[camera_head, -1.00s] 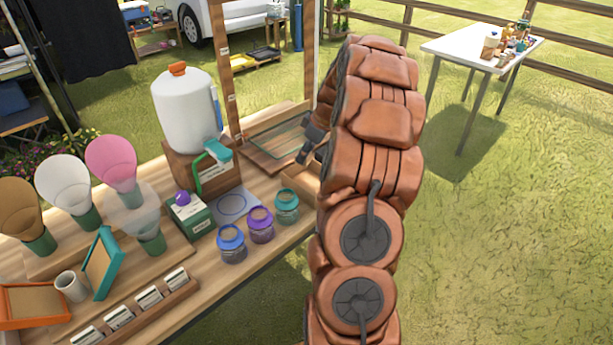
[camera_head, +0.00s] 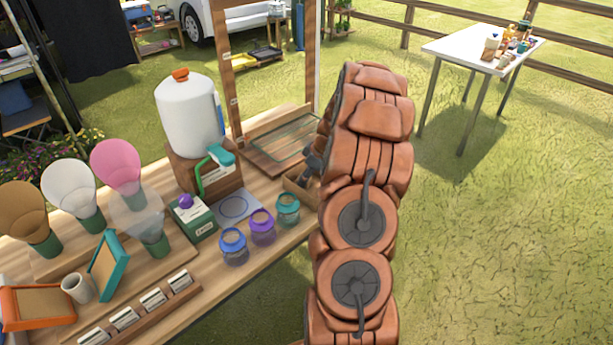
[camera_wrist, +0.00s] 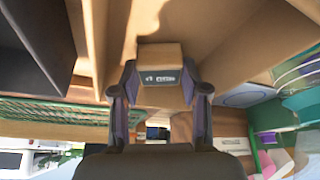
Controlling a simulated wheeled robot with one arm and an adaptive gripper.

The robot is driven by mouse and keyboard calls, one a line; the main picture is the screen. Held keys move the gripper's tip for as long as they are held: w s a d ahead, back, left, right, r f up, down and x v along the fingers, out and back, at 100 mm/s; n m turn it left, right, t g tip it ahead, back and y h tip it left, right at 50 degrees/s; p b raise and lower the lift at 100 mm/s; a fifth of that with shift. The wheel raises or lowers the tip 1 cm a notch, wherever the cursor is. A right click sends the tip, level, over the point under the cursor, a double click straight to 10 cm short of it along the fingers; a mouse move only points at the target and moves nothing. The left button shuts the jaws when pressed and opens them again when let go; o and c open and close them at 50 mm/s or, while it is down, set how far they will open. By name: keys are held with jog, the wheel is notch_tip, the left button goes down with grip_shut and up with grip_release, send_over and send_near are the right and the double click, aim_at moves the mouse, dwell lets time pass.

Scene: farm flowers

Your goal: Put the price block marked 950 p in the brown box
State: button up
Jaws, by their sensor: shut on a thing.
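My gripper (camera_wrist: 160,85) is shut on a small wooden block (camera_wrist: 160,53) in the wrist view. The block has a dark label with pale print, too small to read for certain. Light brown panels and a wall of the brown box (camera_wrist: 95,40) lie around and beyond the block; I cannot tell whether the block touches them. In the head view the brown box (camera_head: 297,186) stands at the table's right edge, partly hidden by my arm. My gripper (camera_head: 313,162) is mostly hidden there, just above the box, and the block is out of sight.
Beside the box are teal (camera_head: 287,208), purple (camera_head: 262,226) and blue-lidded jars (camera_head: 233,246). A white dispenser (camera_head: 190,115) stands behind them. A wooden rack (camera_head: 140,312) holds several labelled blocks at the front. A wooden frame post (camera_head: 229,80) rises at the back.

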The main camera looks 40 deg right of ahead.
jog(key=shift+f, duration=0.15)
jog(key=o, duration=0.9)
jog(key=shift+o, duration=0.2)
